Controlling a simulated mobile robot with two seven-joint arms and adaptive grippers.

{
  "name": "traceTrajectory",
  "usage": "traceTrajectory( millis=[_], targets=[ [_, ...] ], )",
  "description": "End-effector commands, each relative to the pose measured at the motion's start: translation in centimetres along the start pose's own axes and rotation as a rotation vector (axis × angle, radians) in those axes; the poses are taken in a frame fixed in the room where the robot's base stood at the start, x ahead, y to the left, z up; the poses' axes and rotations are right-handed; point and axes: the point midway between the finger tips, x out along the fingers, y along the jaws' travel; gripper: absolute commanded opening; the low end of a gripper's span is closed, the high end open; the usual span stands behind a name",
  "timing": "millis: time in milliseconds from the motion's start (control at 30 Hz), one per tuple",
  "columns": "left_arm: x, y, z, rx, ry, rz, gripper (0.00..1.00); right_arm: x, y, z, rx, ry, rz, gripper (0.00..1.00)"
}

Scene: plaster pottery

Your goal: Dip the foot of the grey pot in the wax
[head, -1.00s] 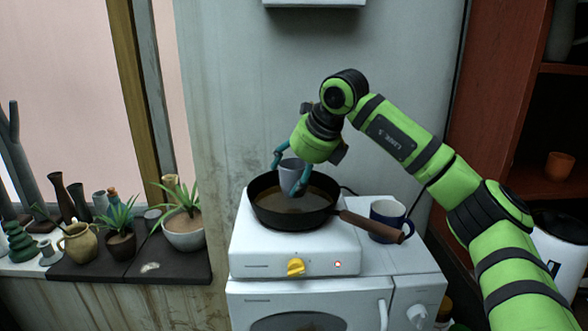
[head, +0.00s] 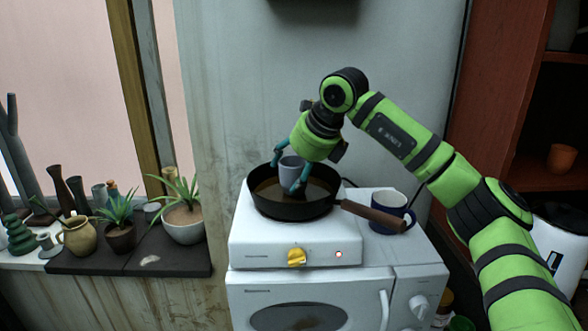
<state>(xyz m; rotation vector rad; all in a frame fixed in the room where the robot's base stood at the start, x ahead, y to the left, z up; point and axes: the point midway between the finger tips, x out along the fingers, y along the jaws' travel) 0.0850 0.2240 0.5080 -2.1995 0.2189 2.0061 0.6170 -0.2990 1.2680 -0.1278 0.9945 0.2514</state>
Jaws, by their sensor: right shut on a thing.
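The grey pot (head: 291,167) is upright inside the black pan (head: 290,210), over the brown wax (head: 268,188). My right gripper (head: 289,170) is shut on the pot, with its teal fingers on either side of it. The pot's foot is low at the wax; I cannot tell how deep it sits. The pan stands on a white hotplate (head: 270,248) with a yellow knob and a lit red light. My left gripper is not in view.
A blue and white mug (head: 389,222) stands right of the hotplate, close to the pan's brown handle (head: 374,215). Potted plants (head: 184,222), a jug (head: 78,238) and several vases crowd the sill at left. A red-brown shelf (head: 500,110) stands at right.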

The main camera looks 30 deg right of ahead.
Motion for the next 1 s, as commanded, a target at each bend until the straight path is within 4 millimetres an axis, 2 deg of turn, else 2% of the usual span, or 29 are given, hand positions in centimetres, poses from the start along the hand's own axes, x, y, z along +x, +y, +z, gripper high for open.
traceTrajectory(
  millis=[1000],
  targets=[
    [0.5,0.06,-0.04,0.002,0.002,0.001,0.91,0.61,0.0,-0.39,0.0,-0.001,0.0,0.33]
  ],
)
